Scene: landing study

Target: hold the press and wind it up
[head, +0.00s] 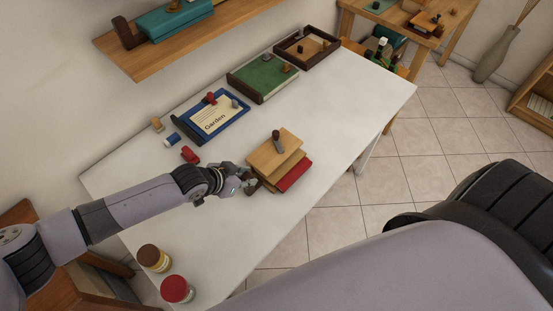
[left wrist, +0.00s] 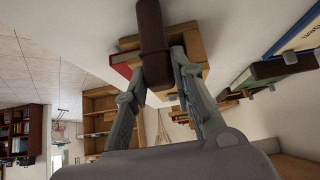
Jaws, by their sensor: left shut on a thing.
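The press (head: 271,157) stands on the white table, made of light wooden boards with a dark upright handle (head: 277,139) on top. My right gripper is out of view.
On the white table (head: 345,105) are a red stamp-like object (head: 189,154), a blue-framed card (head: 214,118), a green board (head: 263,77), a brown tray (head: 306,48) and two jars (head: 153,258) (head: 177,289). A wall shelf (head: 190,38) hangs above. The table's right part is clear.

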